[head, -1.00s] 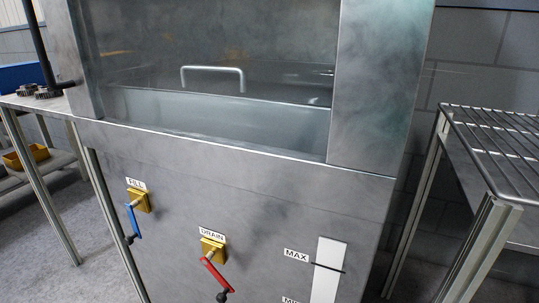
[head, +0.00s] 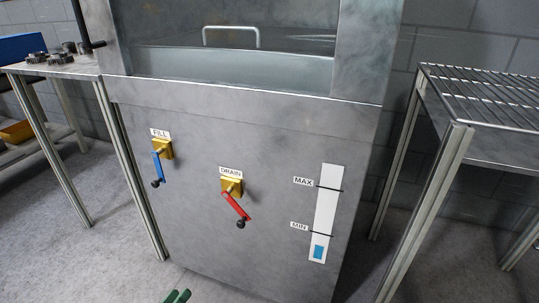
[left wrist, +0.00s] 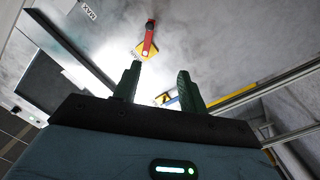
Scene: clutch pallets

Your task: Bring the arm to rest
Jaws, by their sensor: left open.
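My left gripper (head: 177,297) shows only as green fingertips at the bottom edge of the head view. In the left wrist view its two green fingers (left wrist: 158,80) stand apart with nothing between them. It is clear of the grey metal cabinet (head: 250,150). The cabinet front carries a blue FILL lever (head: 157,168) hanging down and a red DRAIN lever (head: 237,207) slanting down to the right. The red lever also shows beyond the fingers in the left wrist view (left wrist: 148,40). My right gripper is not in view.
A level gauge (head: 325,210) marked MAX and MIN has a small blue part below MIN. A table (head: 30,68) with dark gears stands left, a wire-rack table (head: 490,95) right. A window with a handle (head: 231,30) is above. Grey floor is open at front left.

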